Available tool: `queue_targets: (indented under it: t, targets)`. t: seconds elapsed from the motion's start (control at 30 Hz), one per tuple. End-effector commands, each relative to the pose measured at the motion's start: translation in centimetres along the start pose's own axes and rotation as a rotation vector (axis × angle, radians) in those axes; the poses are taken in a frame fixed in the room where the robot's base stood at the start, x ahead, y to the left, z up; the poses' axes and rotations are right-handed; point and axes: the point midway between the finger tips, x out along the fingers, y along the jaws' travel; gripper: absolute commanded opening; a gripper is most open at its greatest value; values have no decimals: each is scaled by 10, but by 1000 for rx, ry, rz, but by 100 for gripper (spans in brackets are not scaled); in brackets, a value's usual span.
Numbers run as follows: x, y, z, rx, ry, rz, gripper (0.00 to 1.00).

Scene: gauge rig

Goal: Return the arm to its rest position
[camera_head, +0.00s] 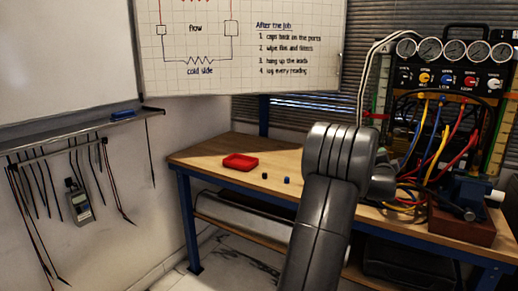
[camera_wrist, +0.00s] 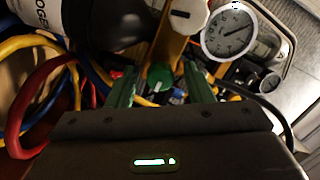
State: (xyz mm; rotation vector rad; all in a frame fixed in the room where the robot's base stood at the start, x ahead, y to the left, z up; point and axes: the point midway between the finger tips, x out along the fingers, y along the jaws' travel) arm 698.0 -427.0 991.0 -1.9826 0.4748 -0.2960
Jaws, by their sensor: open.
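My arm (camera_head: 325,205) rises from the bottom of the head view and bends toward the gauge rig (camera_head: 478,82) on the right. My gripper itself is hidden behind the arm there. In the wrist view my gripper (camera_wrist: 161,72) shows two green fingers, spread apart. A green knob (camera_wrist: 159,77) shows between the fingers; I cannot tell whether they touch it. Nothing is clearly held. A round white gauge (camera_wrist: 228,32) is just beyond the right finger.
Yellow, blue and red hoses (camera_head: 437,150) hang at the rig and lie close to the gripper's left in the wrist view. The bench's left part is mostly clear.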

Motion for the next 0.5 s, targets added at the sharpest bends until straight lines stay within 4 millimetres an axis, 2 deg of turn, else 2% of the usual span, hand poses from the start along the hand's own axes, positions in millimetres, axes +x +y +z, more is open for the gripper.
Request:
queue_targets:
  t: [0.27,0.5]
  targets:
    - [-10,0,0,0,0,0,47]
    - [-48,0,0,0,1,0,47]
